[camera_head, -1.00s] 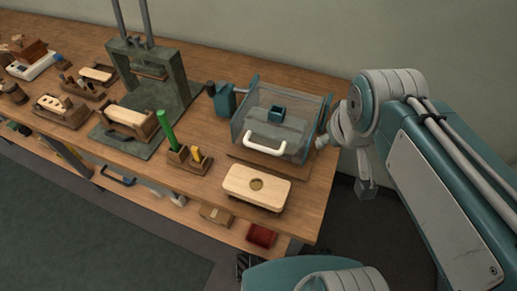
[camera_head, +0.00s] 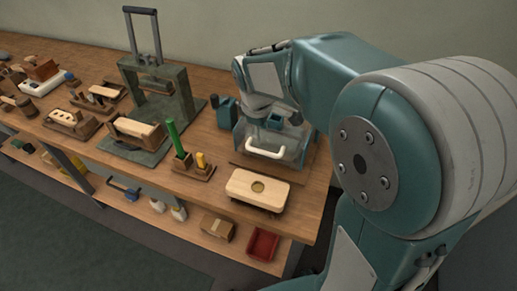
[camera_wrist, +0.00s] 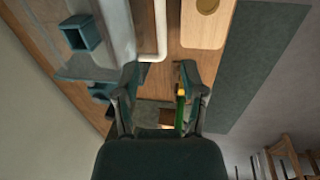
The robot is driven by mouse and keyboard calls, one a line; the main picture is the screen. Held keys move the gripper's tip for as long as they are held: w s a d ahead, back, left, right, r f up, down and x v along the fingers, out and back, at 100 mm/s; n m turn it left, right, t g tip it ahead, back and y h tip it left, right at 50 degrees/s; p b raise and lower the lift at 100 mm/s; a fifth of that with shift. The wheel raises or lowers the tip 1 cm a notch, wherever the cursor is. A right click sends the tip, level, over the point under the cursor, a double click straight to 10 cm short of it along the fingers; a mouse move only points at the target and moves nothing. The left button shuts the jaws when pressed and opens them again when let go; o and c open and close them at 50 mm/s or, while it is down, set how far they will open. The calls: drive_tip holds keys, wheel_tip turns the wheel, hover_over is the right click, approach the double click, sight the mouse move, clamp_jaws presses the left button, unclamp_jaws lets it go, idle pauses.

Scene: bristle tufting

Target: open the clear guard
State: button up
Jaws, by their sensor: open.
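The clear guard (camera_head: 240,135) is a see-through box cover on a wooden base at the right end of the bench. It looks closed, with a white bar handle (camera_head: 265,152) on its front. My arm reaches over it from the right and hides its upper part. In the wrist view, the guard (camera_wrist: 115,25) is at upper left and the handle (camera_wrist: 161,25) runs down between the lines of my fingers. My gripper (camera_wrist: 159,68) is open and empty, with the handle's bent end close to the left fingertip. I cannot tell whether they touch.
A wooden block with a round recess (camera_head: 257,188) sits in front of the guard. A holder with green and yellow sticks (camera_head: 193,165) stands to the left, beside a grey press (camera_head: 160,95).

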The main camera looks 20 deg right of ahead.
sight(262, 151)
drive_tip(key=f, duration=0.5)
drive_tip(key=w+f, duration=0.1)
drive_tip(key=f, duration=0.2)
drive_tip(key=shift+w+d+f, duration=0.1)
drive_tip(key=shift+d+f, duration=0.1)
drive_tip(key=shift+d, duration=0.2)
clamp_jaws()
